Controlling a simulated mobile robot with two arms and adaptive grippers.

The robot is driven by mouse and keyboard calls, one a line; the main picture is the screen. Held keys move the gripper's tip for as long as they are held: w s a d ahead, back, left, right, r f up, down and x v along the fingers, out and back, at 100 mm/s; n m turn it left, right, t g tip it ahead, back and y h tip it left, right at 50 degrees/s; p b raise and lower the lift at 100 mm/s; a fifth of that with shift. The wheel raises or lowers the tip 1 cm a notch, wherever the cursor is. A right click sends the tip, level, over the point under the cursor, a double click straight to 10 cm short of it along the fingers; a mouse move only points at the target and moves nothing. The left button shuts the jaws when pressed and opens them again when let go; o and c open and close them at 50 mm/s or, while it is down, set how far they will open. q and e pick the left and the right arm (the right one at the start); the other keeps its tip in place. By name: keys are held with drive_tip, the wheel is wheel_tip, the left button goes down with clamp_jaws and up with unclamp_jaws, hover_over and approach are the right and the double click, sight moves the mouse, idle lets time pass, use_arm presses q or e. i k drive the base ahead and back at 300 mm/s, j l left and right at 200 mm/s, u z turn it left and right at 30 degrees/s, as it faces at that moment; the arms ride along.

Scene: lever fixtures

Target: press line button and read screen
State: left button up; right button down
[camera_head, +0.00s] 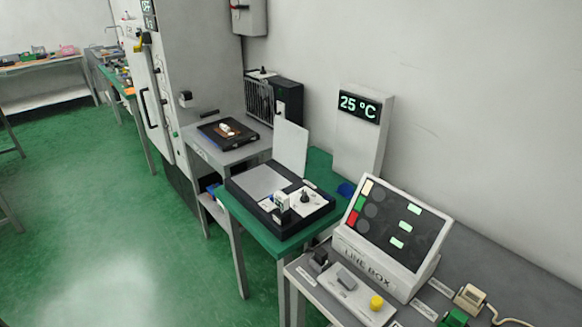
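A tilted console marked "LINE BOX" (368,263) stands on the grey table at the lower right. Its dark panel (385,228) has cream, green and red blocks down the left side, dim round discs beside them and three lit pale-green rectangles. In front of it lies a light plate (348,293) with a grey rocker (345,278) and a round yellow button (376,302); a black switch (320,258) is at its left end. A screen (359,106) on a white upright panel reads "25 °C". I cannot tell which control is the line button. Neither gripper is in view.
A black device with a raised lid (291,147) sits on a green-topped table left of the console. A tall grey cabinet (195,75) stands behind. Green and cream parts (469,298) lie right of the console. The green floor (90,240) at left is clear.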

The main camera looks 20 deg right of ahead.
sight(376, 303)
drive_tip(key=z, duration=1.1)
